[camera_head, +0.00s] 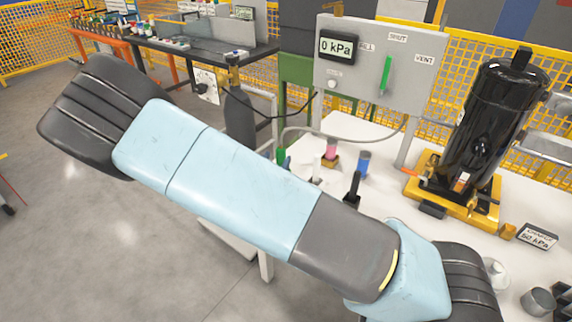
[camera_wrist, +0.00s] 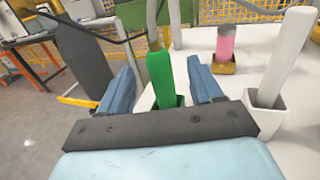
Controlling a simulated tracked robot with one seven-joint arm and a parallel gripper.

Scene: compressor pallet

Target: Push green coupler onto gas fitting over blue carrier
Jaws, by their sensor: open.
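The green coupler (camera_wrist: 161,78) stands upright between the two blue-grey fingers of my gripper (camera_wrist: 160,68) in the wrist view. The fingers are open, with a visible gap on each side of the coupler. In the head view the green coupler (camera_head: 281,156) shows just above my arm, which hides most of my gripper. A blue cylinder (camera_head: 364,162) stands on the white table; I cannot tell whether it is the blue carrier. I cannot make out the gas fitting.
A white post in a holder (camera_wrist: 266,112) stands close right of my gripper. A pink cylinder (camera_wrist: 225,43) stands behind. A black tank (camera_head: 492,125) stands on a yellow pallet (camera_head: 455,208). A grey panel (camera_head: 345,85) reads 0 kPa. A dark gas bottle (camera_head: 239,115) stands left.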

